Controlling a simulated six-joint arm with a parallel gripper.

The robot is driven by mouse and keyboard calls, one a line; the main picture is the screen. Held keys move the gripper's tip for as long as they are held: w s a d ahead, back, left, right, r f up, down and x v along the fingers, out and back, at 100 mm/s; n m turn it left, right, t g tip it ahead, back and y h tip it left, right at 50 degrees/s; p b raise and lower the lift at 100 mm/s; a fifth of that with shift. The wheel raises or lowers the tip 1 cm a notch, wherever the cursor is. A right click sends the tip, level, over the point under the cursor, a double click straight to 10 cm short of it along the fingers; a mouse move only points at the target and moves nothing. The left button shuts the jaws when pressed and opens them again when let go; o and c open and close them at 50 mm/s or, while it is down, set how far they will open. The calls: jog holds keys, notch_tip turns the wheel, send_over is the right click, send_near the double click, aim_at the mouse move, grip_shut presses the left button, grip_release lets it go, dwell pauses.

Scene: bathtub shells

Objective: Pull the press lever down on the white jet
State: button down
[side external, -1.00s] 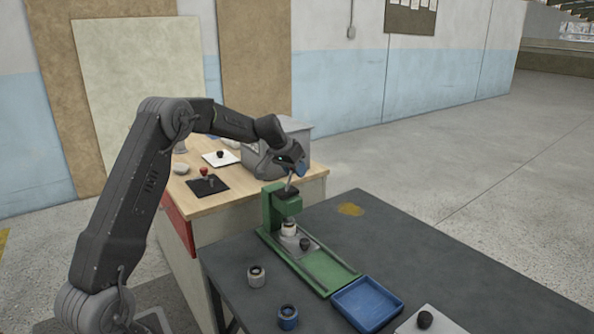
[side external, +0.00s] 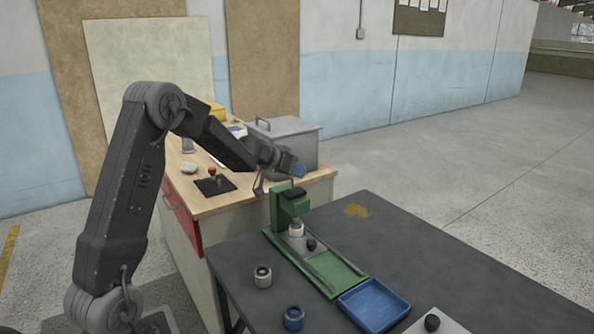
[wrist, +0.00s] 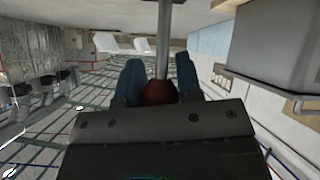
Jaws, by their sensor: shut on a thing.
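The green press (side external: 283,212) stands on the dark table. The white jet (side external: 296,230) sits upright below the press head, on the bed. In the wrist view, the red-brown knob (wrist: 159,92) of the press lever sits between the blue fingers of my gripper (wrist: 160,88), and the lever's metal rod (wrist: 163,40) runs up out of the picture. My gripper is shut on this knob. In the side view, my gripper (side external: 298,169) is above and behind the press head, in front of the grey box. The knob is hidden there.
A black knob (side external: 311,244) stands on the press bed. A blue tray (side external: 374,304), a grey ring part (side external: 263,277) and a blue ring part (side external: 293,318) are on the dark table. The grey box (side external: 287,139) stands on the wooden bench close behind my gripper.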

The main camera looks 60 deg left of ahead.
jog(key=shift+s+f+t, duration=0.15)
jog(key=shift+s+t, duration=1)
jog(key=shift+t, duration=0.65)
jog(key=shift+s, duration=0.1)
jog(key=c, duration=0.8)
grip_release()
jog(key=v, duration=1.3)
jog(key=shift+s, duration=0.45)
